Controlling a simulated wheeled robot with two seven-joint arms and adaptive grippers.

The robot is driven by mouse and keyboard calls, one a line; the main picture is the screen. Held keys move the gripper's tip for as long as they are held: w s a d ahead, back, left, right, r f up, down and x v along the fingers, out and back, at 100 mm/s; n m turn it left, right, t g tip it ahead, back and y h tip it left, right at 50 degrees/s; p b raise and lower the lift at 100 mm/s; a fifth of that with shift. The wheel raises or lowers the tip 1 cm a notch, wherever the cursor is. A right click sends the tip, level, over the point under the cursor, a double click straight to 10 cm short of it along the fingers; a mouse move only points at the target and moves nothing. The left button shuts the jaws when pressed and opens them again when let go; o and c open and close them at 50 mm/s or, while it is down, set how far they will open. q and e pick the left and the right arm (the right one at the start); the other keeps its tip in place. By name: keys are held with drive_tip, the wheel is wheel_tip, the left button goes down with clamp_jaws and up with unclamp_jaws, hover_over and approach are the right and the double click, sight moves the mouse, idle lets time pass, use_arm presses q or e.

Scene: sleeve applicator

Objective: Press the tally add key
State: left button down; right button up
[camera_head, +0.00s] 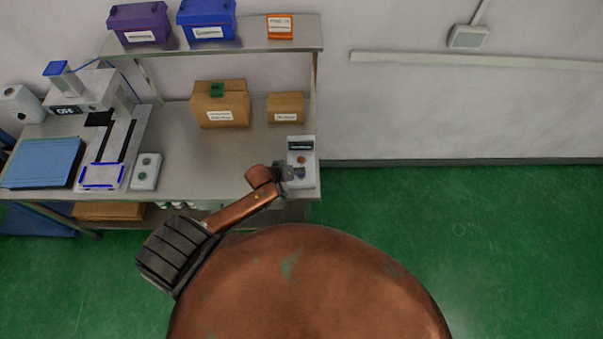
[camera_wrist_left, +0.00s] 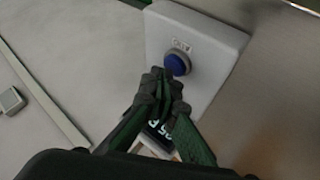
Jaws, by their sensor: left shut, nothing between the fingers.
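The tally counter (camera_head: 307,175) is a light box with a dark display, standing at the right front end of the bench. A small brown-orange key shows below its display in the head view. In the wrist view the light box (camera_wrist_left: 210,32) carries a round blue key (camera_wrist_left: 178,63) with a short label I cannot read surely. My left gripper (camera_head: 292,173) is over the counter's front part. In the wrist view its shut, empty fingertips (camera_wrist_left: 161,78) appear right beside the blue key; I cannot tell whether they touch it. The fingers partly hide a display. My right gripper is out of view.
A sleeve machine (camera_head: 95,92) and a blue stack (camera_head: 42,163) stand at the left, near a white two-button box (camera_head: 146,171). Cardboard boxes (camera_head: 220,104) sit behind, under a shelf (camera_head: 270,44) with bins. Green floor (camera_head: 480,240) is clear at the right.

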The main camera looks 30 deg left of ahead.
use_arm(q)
drive_tip(key=shift+f, duration=0.4)
idle(0.5)
drive_tip(key=shift+r+p, duration=0.85)
drive_tip(key=shift+p, duration=0.2)
drive_tip(key=shift+r, duration=0.1)
wheel_tip(320, 180, up, 5)
drive_tip(key=p, duration=0.5)
drive_tip(key=shift+p, duration=0.4)
